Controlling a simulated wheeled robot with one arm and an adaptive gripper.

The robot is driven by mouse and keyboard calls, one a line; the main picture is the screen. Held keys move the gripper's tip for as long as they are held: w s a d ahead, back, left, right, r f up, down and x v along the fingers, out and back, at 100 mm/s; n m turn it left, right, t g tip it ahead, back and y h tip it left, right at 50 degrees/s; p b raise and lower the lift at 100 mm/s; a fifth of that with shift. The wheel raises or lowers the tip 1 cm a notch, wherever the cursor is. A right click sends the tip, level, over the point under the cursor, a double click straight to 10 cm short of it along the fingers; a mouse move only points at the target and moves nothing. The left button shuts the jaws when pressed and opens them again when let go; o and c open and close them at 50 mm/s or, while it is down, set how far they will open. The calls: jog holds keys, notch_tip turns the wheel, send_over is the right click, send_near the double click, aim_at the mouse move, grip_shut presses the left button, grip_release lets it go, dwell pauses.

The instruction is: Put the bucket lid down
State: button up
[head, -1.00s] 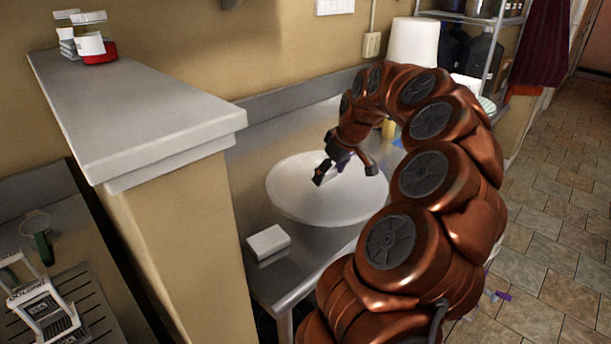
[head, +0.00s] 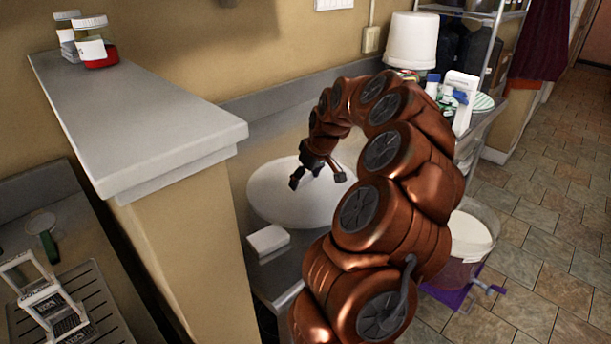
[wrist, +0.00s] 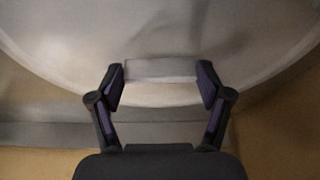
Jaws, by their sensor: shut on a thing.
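The bucket lid (head: 272,200) is a large white disc over the grey metal counter at the back wall. My gripper (head: 316,178) is above the lid in the head view, with one finger on each side of its middle. In the wrist view, the gripper (wrist: 162,82) is shut on a raised pale block on the lid (wrist: 60,35), which fills the upper picture. The lid looks roughly level. I cannot tell whether it touches the counter. My arm hides its right edge.
A small white block (head: 268,240) sits at the counter's front left. A raised ledge (head: 140,115) stands left. A white bucket (head: 411,42) and bottles are at the right. An open bucket (head: 470,237) with a purple base stands on the tiled floor at right.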

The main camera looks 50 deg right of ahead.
jog(key=shift+f, duration=0.1)
jog(key=shift+f+b, duration=0.3)
jog(key=shift+b, duration=0.15)
jog(key=shift+f, duration=0.2)
jog(key=o, duration=1.3)
jog(key=shift+o, duration=0.2)
jog(key=shift+r, duration=0.15)
